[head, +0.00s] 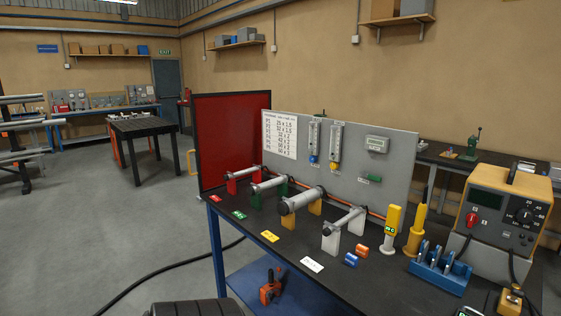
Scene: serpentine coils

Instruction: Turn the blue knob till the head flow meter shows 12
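The blue knob (314,159) sits at the foot of the left of two upright flow meters (314,136) on the grey back panel. The right flow meter (336,143) has a yellow knob (333,166) at its foot. The scales, floats and labels are too small to read, so I cannot tell the flow value or which meter is the head one. Neither of my grippers is in view.
The dark bench (285,240) holds several pipes on coloured stands, a yellow handheld device (391,228), a yellow torch (416,228), a blue rack (440,268) and a yellow power unit (498,215). A red screen (232,137) stands left. Floor to the left is mostly clear.

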